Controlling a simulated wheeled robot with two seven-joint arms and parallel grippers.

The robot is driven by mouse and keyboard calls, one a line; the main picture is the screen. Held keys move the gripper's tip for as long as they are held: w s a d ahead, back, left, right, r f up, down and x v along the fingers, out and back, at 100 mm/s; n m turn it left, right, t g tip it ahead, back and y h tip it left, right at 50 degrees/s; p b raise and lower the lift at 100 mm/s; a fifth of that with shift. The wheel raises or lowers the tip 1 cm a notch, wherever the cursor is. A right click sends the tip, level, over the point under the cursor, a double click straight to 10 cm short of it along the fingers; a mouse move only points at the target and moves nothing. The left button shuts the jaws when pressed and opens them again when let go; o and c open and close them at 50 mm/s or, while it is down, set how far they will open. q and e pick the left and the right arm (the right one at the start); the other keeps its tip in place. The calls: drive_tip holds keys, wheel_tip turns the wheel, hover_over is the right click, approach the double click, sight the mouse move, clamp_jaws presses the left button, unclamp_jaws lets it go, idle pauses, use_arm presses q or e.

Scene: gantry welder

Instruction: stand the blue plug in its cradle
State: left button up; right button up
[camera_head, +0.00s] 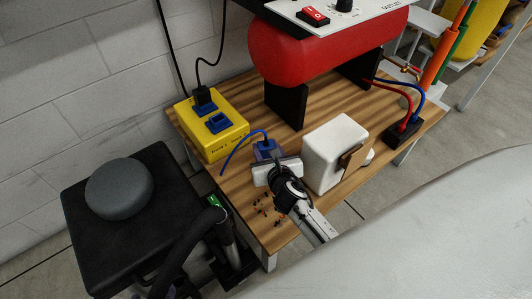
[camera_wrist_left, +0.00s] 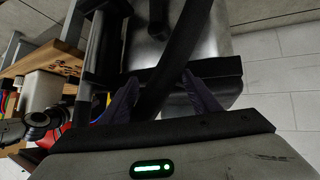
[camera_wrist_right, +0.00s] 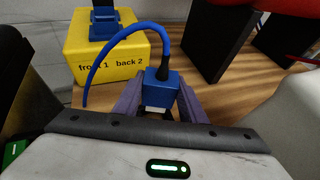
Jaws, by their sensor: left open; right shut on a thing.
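The blue plug (camera_wrist_right: 160,88) sits between the purple fingers of my right gripper (camera_wrist_right: 159,102), which is shut on it. A blue cable curves from its top to the left. In the head view the plug (camera_head: 266,149) is beside my right gripper (camera_head: 277,166), over the wooden table. The yellow box (camera_head: 232,140) at the table's back left carries two blue holders; the back one holds a black plug (camera_head: 202,95), and the front holder (camera_head: 218,123) looks empty. I cannot tell for sure which is the cradle. My left gripper (camera_wrist_left: 163,95) is open; a black bar shows between its fingers.
A white block (camera_head: 335,150) with a brown piece stands right of my right gripper. A red tank (camera_head: 320,50) on black supports is behind. Small dark and orange bits (camera_head: 265,208) lie near the front edge. A black stool (camera_head: 120,215) stands at left.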

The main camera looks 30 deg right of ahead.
drive_tip(key=shift+f+b, duration=0.4)
drive_tip(key=shift+f, duration=0.3)
drive_tip(key=o, duration=1.1)
drive_tip(key=shift+r, duration=0.1)
